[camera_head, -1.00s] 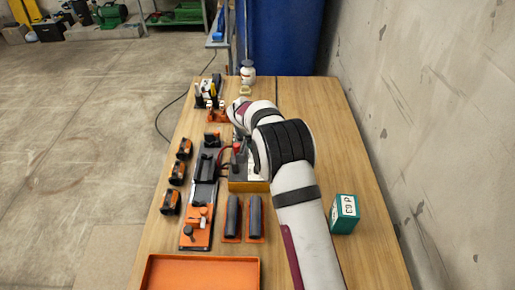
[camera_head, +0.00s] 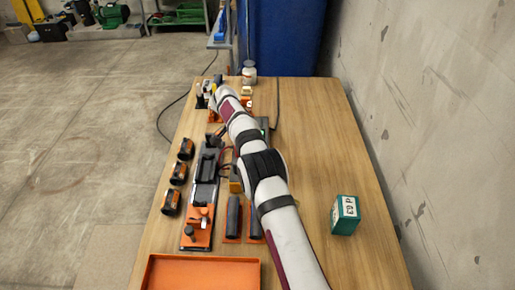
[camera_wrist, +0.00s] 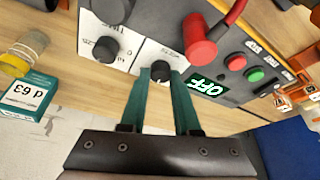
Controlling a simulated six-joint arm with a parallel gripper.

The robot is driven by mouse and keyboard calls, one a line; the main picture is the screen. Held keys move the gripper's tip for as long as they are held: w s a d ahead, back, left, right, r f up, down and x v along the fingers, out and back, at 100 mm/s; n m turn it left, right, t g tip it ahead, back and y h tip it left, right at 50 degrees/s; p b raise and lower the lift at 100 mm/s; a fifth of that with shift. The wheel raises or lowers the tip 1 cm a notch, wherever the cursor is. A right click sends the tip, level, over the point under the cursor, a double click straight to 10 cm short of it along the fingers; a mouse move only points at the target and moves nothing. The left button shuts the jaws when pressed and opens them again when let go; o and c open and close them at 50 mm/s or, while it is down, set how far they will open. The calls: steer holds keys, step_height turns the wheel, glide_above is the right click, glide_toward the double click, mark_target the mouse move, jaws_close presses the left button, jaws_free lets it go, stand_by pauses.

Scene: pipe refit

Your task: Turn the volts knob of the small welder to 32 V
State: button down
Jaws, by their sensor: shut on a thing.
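The small welder (camera_wrist: 225,38) fills the wrist view's upper part, with a grey-and-white panel. In the head view it is mostly hidden under my arm. My gripper (camera_wrist: 160,73) is shut on a black knob (camera_wrist: 160,68), one teal finger on each side. A second black knob (camera_wrist: 105,49) is free to its left. The labels by the knobs are too small to read, so I cannot tell the set value. My gripper's fingers are hidden in the head view.
A red plug with a cable (camera_wrist: 199,46) stands close right of the held knob. A teal box (camera_head: 345,215) stands on the table's right side. The table's right side is mostly clear.

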steer(key=shift+f+m, duration=0.1)
steer(key=shift+m, duration=0.3)
steer(key=c, duration=0.6)
jaws_free()
steer(key=v, duration=0.7)
steer(key=shift+a+r, duration=0.15)
steer(key=shift+r, duration=0.15)
